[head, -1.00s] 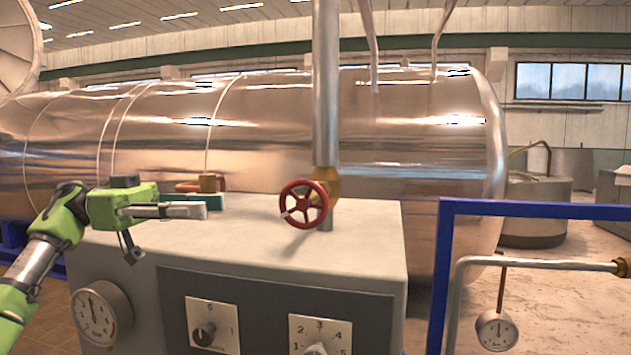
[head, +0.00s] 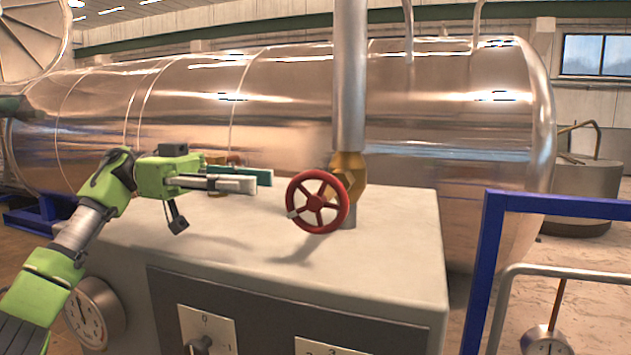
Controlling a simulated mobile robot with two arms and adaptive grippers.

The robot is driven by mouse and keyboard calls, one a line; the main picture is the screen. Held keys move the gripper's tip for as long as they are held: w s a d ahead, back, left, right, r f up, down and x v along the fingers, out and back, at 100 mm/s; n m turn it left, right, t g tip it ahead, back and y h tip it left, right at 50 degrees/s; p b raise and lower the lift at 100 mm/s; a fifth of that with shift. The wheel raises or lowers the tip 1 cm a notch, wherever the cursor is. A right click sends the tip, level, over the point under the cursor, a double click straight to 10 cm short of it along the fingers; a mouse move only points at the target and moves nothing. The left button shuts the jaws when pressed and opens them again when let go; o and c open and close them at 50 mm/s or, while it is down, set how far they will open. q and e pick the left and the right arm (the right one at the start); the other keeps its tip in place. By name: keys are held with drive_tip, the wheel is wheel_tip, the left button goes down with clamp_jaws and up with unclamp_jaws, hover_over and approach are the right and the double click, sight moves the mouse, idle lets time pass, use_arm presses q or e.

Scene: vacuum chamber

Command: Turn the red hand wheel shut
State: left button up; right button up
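The red hand wheel (head: 317,202) faces me on a brass valve (head: 349,174) at the foot of a vertical steel pipe (head: 350,75), above the grey cabinet top. A pale mark shows on the left of its rim. My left gripper (head: 262,181) is just left of the wheel, pointing right, with a gap between its fingertips and the rim. Its two fingers, one pale and one dark green, appear apart with nothing between them. My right gripper is not in view.
A large shiny tank (head: 270,115) lies behind. A blue frame (head: 490,260) and a bent pipe (head: 510,300) stand at right. The cabinet top right of the wheel is clear.

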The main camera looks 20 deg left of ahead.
sight(290, 183)
use_arm(q)
drive_tip(key=d+p, duration=0.3)
drive_tip(key=d, duration=0.6)
drive_tip(key=shift+w+d, duration=0.1)
drive_tip(key=shift+d, duration=0.65)
clamp_jaws()
